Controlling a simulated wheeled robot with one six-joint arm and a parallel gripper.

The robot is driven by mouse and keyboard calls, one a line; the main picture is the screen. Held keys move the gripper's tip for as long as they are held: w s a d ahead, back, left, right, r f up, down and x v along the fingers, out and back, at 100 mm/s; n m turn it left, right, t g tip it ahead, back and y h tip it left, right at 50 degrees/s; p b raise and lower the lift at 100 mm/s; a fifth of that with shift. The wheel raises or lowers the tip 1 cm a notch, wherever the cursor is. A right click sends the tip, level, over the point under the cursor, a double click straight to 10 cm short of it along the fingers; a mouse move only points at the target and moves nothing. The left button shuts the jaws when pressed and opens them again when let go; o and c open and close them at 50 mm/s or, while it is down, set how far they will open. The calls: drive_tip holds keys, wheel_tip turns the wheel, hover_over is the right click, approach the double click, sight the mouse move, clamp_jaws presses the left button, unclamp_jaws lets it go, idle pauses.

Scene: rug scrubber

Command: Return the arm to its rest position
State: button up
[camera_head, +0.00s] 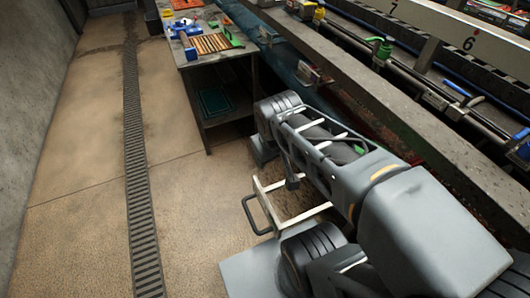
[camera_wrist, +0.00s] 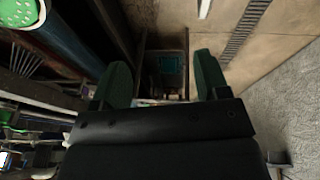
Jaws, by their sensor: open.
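My gripper (camera_wrist: 161,78) shows in the wrist view, its two dark green fingers spread wide with nothing held between them. Beyond the gap, a dark recess with a teal item (camera_wrist: 168,65) shows some way off, apart from the fingers. In the head view my grey arm is folded over the lower right, alongside the rail machinery. The gripper itself cannot be made out in that view.
A dark workbench (camera_head: 228,53) with tools, a wooden slatted piece (camera_head: 211,43) and a lower shelf stands beyond the arm. Long machinery rails (camera_head: 345,75) run along the right. The tan floor (camera_head: 75,190) at left is clear, with a drain grate (camera_head: 138,170).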

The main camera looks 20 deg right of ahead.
drive_tip(key=shift+s+a+r+m+t+y, duration=0.1)
drive_tip(key=shift+a+r+m+t+y, duration=0.2)
drive_tip(key=shift+a, duration=0.3)
drive_tip(key=shift+a+r+m+t+y, duration=0.2)
drive_tip(key=shift+a+r+t+y, duration=0.15)
drive_tip(key=shift+a, duration=0.25)
drive_tip(key=shift+c, duration=0.2)
idle(0.4)
